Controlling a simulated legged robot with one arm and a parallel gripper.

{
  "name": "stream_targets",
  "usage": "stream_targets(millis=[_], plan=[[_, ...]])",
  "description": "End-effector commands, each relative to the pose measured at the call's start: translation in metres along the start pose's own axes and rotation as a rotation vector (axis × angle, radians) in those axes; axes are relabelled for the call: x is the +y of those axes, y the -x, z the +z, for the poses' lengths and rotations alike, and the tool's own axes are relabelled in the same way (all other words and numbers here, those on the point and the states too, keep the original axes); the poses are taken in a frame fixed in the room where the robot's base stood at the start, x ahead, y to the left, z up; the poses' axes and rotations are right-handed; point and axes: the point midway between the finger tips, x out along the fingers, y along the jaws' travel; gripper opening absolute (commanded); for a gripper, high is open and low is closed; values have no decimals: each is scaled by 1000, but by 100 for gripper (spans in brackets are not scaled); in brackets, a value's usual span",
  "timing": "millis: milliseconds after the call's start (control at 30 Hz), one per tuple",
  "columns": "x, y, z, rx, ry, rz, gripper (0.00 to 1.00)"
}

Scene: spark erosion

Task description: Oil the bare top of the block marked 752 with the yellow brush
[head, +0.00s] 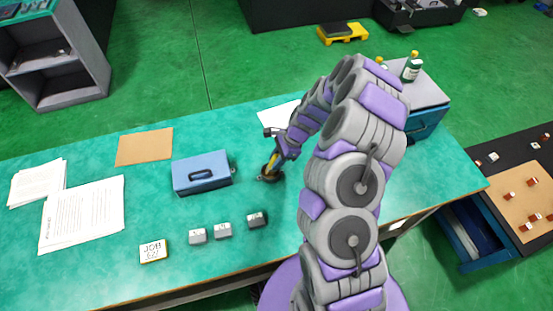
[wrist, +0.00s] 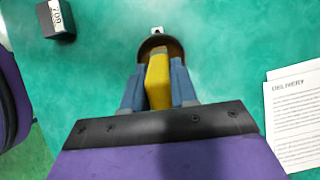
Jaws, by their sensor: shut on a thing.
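My gripper (head: 277,160) is shut on the yellow brush (wrist: 157,80), seen between the two blue-grey fingers in the wrist view (wrist: 158,90). The brush's far end is at a small round brown dish (wrist: 168,43); whether it touches the inside is hidden. In the head view the dish (head: 267,172) stands right of the blue box. Three small grey blocks stand in a row nearer the front: left (head: 198,236), middle (head: 223,230) and right (head: 257,220). Their marks are too small to read there. A dark block (wrist: 56,20) in the wrist view bears a label that looks like 709.
A blue slotted box (head: 202,173), a JOB card (head: 153,251), papers (head: 82,215) and a brown board (head: 144,147) lie on the green bench (head: 100,285). A DELIVERY sheet (wrist: 292,110) lies right in the wrist view. Bottles (head: 411,67) stand on a cabinet at the back right.

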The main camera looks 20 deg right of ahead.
Motion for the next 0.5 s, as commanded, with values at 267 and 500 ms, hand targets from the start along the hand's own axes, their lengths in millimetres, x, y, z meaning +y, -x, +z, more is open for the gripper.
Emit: stream_targets(millis=[267,500], plan=[[0,-1,-1,1,0,2,0],[1,12,6,0,0,1,0]])
